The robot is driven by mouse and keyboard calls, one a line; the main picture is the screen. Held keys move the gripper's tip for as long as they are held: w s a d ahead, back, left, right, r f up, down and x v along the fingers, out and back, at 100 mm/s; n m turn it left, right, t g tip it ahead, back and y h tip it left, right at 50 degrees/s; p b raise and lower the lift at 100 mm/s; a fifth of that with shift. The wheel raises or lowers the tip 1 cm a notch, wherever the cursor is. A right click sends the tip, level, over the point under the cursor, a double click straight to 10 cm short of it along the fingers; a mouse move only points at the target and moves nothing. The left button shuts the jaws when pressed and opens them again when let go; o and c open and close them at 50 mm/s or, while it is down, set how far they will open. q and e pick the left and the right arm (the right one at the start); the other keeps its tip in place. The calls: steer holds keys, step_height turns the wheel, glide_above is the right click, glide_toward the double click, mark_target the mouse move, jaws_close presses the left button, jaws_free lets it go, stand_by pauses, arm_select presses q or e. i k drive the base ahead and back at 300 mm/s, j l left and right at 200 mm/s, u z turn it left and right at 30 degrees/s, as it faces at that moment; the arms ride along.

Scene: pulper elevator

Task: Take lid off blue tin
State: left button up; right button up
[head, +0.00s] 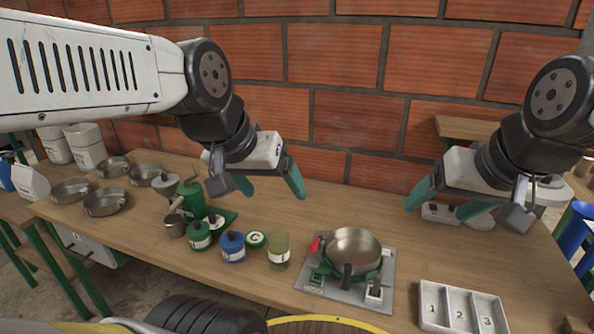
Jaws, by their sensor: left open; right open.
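The blue tin (232,253) stands upright on the wooden table, with a light label on its front. Its blue lid (232,237) with a dark knob is on top. My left gripper (268,187) is open and empty, above and behind the tin, a little to its right, with its teal fingers apart. My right gripper (442,204) is open and empty, far to the right over the back of the table. Neither gripper touches the tin.
A lidded green tin (199,239) stands left of the blue tin. A pan (353,249) on a burner and a numbered tray (460,308) lie further right. Metal bowls (105,204) fill the left.

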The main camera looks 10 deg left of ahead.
mark_target(232, 239)
steer(key=j+u, duration=0.2)
steer(key=u, duration=0.25)
steer(key=i+j+u, duration=0.1)
steer(key=u, duration=0.4)
